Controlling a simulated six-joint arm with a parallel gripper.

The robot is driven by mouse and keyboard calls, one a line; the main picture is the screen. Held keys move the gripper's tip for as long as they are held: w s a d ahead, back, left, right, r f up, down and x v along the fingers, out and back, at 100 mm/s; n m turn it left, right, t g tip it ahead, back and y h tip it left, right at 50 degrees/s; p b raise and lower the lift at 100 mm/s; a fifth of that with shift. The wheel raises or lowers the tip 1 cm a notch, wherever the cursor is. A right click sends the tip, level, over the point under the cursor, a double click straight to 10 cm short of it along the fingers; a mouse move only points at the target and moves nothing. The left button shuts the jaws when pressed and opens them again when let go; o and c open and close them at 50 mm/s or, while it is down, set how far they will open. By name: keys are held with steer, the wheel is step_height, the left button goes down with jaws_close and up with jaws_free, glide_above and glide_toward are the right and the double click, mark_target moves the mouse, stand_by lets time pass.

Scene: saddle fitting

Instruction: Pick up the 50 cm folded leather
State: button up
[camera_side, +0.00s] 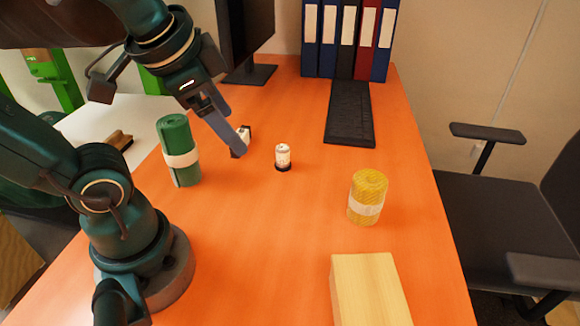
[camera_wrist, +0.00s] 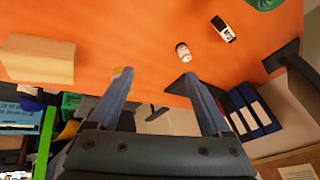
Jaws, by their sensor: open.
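Two rolled, banded pieces stand upright on the orange table: a green roll (camera_side: 179,150) at the left and a yellow textured roll (camera_side: 368,196) at the right. Each has a pale band whose writing I cannot read, so I cannot tell which is the 50 cm leather. My gripper (camera_side: 238,152) is above the table between them, closer to the green roll. In the wrist view my gripper (camera_wrist: 155,76) is open and empty. The yellow roll (camera_wrist: 119,73) is mostly hidden behind its left finger. A bit of the green roll (camera_wrist: 263,3) shows at the top edge.
A small white bottle (camera_side: 283,156) and a black-and-white item (camera_side: 244,138) stand near my gripper. A wooden block (camera_side: 369,290) lies at the front right. A keyboard (camera_side: 350,112), binders (camera_side: 347,38) and a monitor (camera_side: 247,35) are at the back. The table's front middle is clear.

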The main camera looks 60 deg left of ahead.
mark_target(244, 132)
steer(key=w+a+m+t+y, duration=0.1)
steer(key=w+a+m+y, duration=0.4)
steer(key=a+m, duration=0.55)
steer(key=w+a+m+y, duration=0.4)
steer(key=a+m, duration=0.4)
steer(key=m, duration=0.6)
step_height(244, 132, down, 17)
steer(key=shift+d+r, duration=0.1)
steer(key=shift+r, duration=0.05)
steer(key=shift+x, duration=2.55)
jaws_close()
